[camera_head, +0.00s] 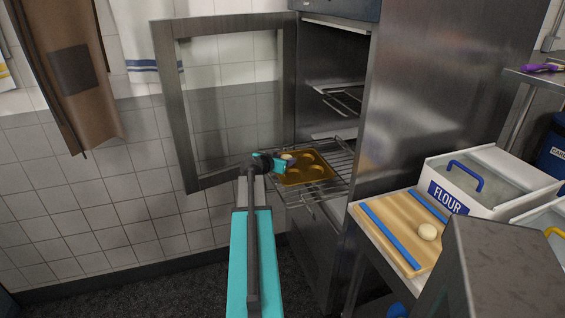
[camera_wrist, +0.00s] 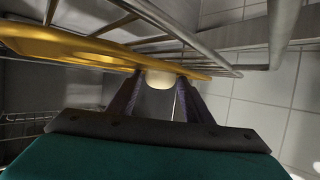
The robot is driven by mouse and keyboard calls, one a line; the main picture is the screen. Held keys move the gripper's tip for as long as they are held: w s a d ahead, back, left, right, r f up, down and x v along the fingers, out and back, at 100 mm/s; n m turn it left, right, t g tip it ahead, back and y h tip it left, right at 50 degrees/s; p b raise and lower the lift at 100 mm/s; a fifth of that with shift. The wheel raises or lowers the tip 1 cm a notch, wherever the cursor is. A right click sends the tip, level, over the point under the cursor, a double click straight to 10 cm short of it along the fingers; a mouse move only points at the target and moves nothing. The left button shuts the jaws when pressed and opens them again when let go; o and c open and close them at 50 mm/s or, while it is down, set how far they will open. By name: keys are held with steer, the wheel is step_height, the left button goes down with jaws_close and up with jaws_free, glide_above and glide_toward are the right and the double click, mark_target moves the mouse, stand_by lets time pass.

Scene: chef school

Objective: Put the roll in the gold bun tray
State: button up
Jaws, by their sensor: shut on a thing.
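The gold bun tray (camera_head: 318,177) has round hollows and rests on the pulled-out wire rack of the open oven. In the wrist view its gold edge (camera_wrist: 60,47) runs across the upper left. My gripper (camera_head: 288,160) is over the tray's left end. It is shut on a pale roll (camera_wrist: 161,78), which shows between the two dark fingers in the wrist view, close to the tray's edge. Whether the roll touches the tray I cannot tell. In the head view the roll (camera_head: 287,156) is a small pale spot, partly hidden by the gripper.
The open glass oven door (camera_head: 232,105) stands left of the rack (camera_head: 338,160). On the right, a wooden board (camera_head: 385,222) with blue strips holds another pale dough ball (camera_head: 427,232). A white flour bin (camera_head: 480,180) stands beyond the board.

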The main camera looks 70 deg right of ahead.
steer(key=shift+f, duration=0.25)
steer(key=shift+s+a+f+b, duration=0.15)
steer(key=shift+a+f+b, duration=0.1)
steer(key=shift+f+b, duration=0.75)
steer(key=shift+r, duration=0.2)
steer(key=o, duration=0.8)
steer(key=shift+o, duration=0.2)
steer(key=shift+r+p, duration=0.3)
steer(key=shift+p, duration=0.05)
steer(key=shift+d+r+p, duration=0.1)
steer(key=shift+r+p, duration=0.2)
steer(key=shift+p, duration=0.3)
steer(key=b+v, duration=0.2)
steer(key=v, duration=1)
steer(key=shift+d+r, duration=0.15)
steer(key=shift+r, duration=0.05)
steer(key=shift+w, duration=0.25)
